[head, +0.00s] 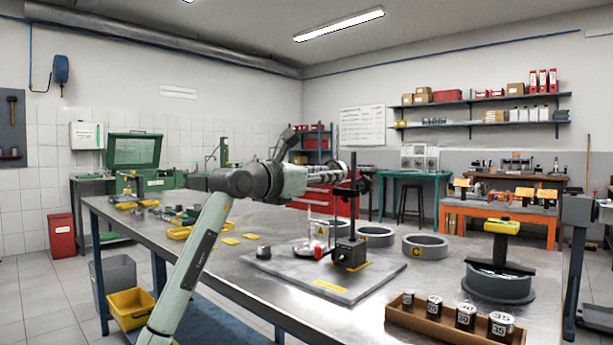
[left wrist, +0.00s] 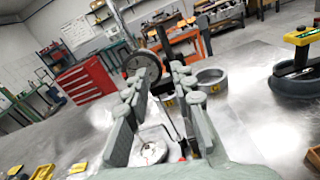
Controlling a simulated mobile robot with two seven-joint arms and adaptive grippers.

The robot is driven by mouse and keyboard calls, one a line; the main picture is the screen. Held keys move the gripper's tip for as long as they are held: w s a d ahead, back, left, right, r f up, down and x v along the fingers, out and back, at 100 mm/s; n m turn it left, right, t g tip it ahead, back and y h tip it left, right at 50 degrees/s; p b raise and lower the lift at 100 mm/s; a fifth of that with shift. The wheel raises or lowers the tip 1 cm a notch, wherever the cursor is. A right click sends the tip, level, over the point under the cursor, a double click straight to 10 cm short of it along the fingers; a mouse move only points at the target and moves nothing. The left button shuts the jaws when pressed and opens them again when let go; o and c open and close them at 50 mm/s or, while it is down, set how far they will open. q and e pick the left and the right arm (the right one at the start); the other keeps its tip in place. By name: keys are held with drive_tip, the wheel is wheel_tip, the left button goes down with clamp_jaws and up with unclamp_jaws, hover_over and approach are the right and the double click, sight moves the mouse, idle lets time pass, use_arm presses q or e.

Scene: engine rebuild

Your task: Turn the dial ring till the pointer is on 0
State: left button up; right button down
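The dial gauge (head: 353,170) is held up on a dark stand with a black base (head: 350,253), on a grey plate. In the head view it is nearly edge-on. In the left wrist view its round body (left wrist: 143,66) shows near the fingertips, closer to the left finger. The pointer and scale marks cannot be read. My left gripper (head: 338,173) is beside the gauge at its height. In the left wrist view the left gripper (left wrist: 157,78) is open, with a wide gap between the fingers. I cannot tell whether a finger touches the ring. My right gripper is not in view.
The grey plate (head: 385,287) also carries a small metal part (head: 263,252). Several grey rings (head: 425,246) stand behind it. A clamp with a yellow top (head: 502,227) and a wooden box of numbered cylinders (head: 440,320) are at the right. Yellow trays lie at the left.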

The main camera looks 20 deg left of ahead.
use_arm(q)
drive_tip(key=v, duration=0.8)
drive_tip(key=shift+s, duration=0.35)
drive_tip(key=shift+a+r, duration=0.1)
drive_tip(key=shift+a, duration=0.05)
